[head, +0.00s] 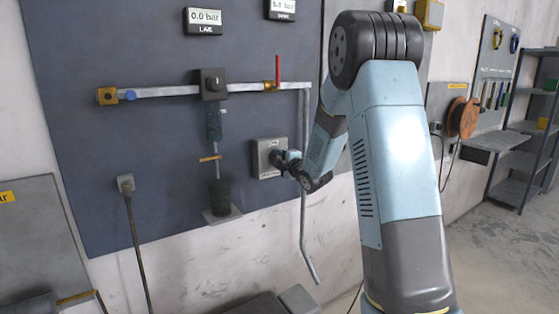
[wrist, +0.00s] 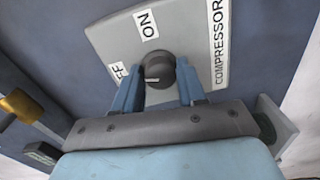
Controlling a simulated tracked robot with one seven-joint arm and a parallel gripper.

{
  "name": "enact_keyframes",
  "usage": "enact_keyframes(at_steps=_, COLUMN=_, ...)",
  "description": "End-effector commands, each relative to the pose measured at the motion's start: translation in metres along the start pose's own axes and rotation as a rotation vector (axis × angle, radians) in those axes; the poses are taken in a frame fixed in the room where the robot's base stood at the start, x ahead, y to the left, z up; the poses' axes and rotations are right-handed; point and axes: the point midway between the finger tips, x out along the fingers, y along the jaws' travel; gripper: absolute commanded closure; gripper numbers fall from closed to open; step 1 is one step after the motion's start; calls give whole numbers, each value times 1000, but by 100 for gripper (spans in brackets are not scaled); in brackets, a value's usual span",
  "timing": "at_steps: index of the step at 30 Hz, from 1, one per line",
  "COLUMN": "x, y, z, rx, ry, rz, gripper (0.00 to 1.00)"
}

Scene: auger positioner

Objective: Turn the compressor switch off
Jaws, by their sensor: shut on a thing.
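The compressor switch is a dark round knob (wrist: 158,70) on a grey plate (wrist: 187,30) in the wrist view. The plate carries an ON label, a COMPRESSOR label and a partly hidden label reading "FF". A short pale mark on the knob lies roughly sideways, its outer end toward the "FF" side. My gripper (wrist: 157,82) is shut on the knob, one blue finger on each side. In the head view the grey switch box (head: 262,172) sits on the dark wall panel, with my gripper (head: 281,158) at its face, hiding the knob.
A pipe (head: 160,91) with a red lever (head: 278,68) crosses the panel above. A LINE gauge (head: 205,19) reads 0.0 bar. A vertical pipe (head: 303,215) runs close beside my wrist. A socket with a cable (head: 126,184) is at left; shelves (head: 525,130) stand far right.

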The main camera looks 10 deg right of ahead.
Motion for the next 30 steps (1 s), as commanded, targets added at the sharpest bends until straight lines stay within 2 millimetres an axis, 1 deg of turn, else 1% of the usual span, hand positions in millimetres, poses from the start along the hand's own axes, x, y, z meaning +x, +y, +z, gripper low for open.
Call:
enact_keyframes(at_steps=1, x=1, y=-3, z=-4, rx=-33, ry=5, rz=-7, gripper=90)
enact_keyframes(at_steps=6, x=1, y=-4, z=-5, rx=-142, ry=3, rz=-8, gripper=90)
enact_keyframes(at_steps=12, x=1, y=-5, z=-4, rx=-226, ry=0, rz=-10, gripper=90)
enact_keyframes(at_steps=19, x=1, y=-6, z=-5, rx=-268, ry=-1, rz=-11, gripper=91)
enact_keyframes(at_steps=30, x=1, y=-7, z=-5, rx=-273, ry=-1, rz=-12, gripper=91)
